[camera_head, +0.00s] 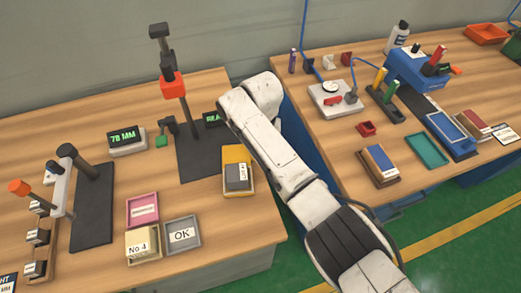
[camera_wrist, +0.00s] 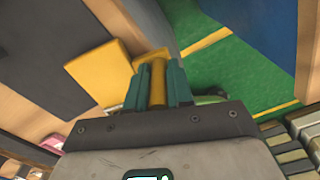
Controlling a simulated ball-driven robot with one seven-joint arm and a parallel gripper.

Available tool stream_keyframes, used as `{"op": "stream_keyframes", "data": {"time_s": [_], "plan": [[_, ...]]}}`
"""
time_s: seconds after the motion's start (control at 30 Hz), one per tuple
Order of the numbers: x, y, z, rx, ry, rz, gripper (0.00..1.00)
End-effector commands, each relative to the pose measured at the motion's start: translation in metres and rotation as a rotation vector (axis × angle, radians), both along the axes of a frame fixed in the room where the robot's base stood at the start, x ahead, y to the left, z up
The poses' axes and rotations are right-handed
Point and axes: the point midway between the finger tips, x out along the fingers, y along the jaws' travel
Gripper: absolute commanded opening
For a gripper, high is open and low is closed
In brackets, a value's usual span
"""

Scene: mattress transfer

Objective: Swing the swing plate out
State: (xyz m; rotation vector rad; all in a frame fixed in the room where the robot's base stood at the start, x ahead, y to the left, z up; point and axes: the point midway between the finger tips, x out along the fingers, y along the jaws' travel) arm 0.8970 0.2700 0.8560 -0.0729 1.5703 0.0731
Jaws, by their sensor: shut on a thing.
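The swing plate (camera_wrist: 100,72) is yellow and lies beside the dark base plate (camera_wrist: 48,88) in the wrist view. In the head view the yellow plate (camera_head: 236,154) shows at the right edge of the left bench, partly behind my white arm. My gripper (camera_wrist: 157,75) has teal fingers shut on a yellow piece between them, which looks like part of the swing plate. In the head view my arm hides the gripper and the gripped part.
A yellow tray with a grey block (camera_head: 237,177) sits just in front of the plate. A dark stand (camera_head: 184,115) with a red collar rises to its left. The green floor (camera_wrist: 215,65) shows beyond the bench edge. A second bench (camera_head: 340,150) stands at right.

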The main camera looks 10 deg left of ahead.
Motion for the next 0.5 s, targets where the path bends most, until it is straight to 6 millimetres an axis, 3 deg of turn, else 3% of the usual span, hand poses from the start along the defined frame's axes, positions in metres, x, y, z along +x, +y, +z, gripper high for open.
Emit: {"op": "stream_keyframes", "data": {"time_s": [0.5], "plan": [[0.0038, -0.0003, 0.0010, 0.000, -0.004, 0.033, 0.00]]}}
